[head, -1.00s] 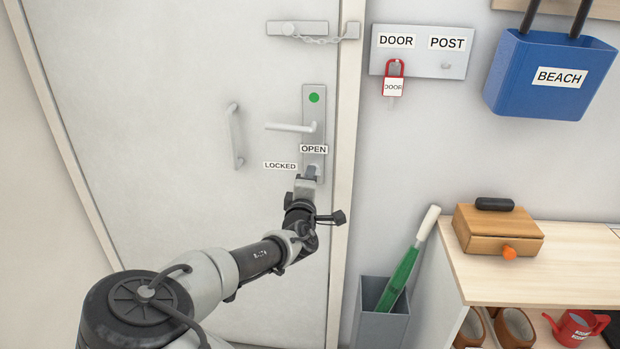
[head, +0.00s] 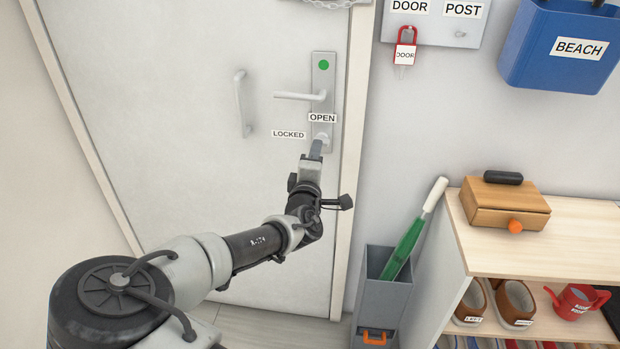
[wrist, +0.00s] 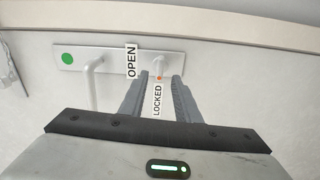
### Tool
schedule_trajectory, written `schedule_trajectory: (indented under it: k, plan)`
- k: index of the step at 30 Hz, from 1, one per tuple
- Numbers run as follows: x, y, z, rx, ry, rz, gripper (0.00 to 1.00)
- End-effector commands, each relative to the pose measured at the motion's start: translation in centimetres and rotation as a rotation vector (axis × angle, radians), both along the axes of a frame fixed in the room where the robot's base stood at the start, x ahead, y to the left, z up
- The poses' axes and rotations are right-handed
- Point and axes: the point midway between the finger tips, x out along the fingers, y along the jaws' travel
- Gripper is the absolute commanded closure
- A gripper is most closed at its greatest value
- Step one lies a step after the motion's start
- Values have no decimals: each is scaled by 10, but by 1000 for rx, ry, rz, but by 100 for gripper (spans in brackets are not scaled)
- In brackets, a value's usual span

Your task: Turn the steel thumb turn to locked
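The steel thumb turn (head: 321,138) is at the bottom of the lock plate (head: 322,76) on the white door, partly hidden by my gripper. In the wrist view the thumb turn (wrist: 160,67) shows between the fingertips, with a small orange-red dot at its end. I cannot tell its exact angle. The OPEN label (head: 322,118) is above it and the LOCKED label (head: 289,134) to its left. The plate's round indicator (head: 323,65) is green. My gripper (head: 317,149) is open, its fingers (wrist: 160,80) apart on either side of the thumb turn; contact is not clear.
The door handle (head: 300,96) is just above the thumb turn, and a pull bar (head: 243,104) is to the left. Right of the door are a grey umbrella bin (head: 385,290), a shelf unit (head: 570,245) and a key board (head: 430,30). The door left of my arm is clear.

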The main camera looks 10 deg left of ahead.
Motion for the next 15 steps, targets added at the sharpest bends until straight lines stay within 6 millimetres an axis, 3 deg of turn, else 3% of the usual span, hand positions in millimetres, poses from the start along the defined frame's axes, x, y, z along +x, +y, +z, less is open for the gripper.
schedule_trajectory:
  k: [9,15]
  plan:
    - [-79,4,1,-2,1,3,70]
    - [-111,5,1,-1,1,2,70]
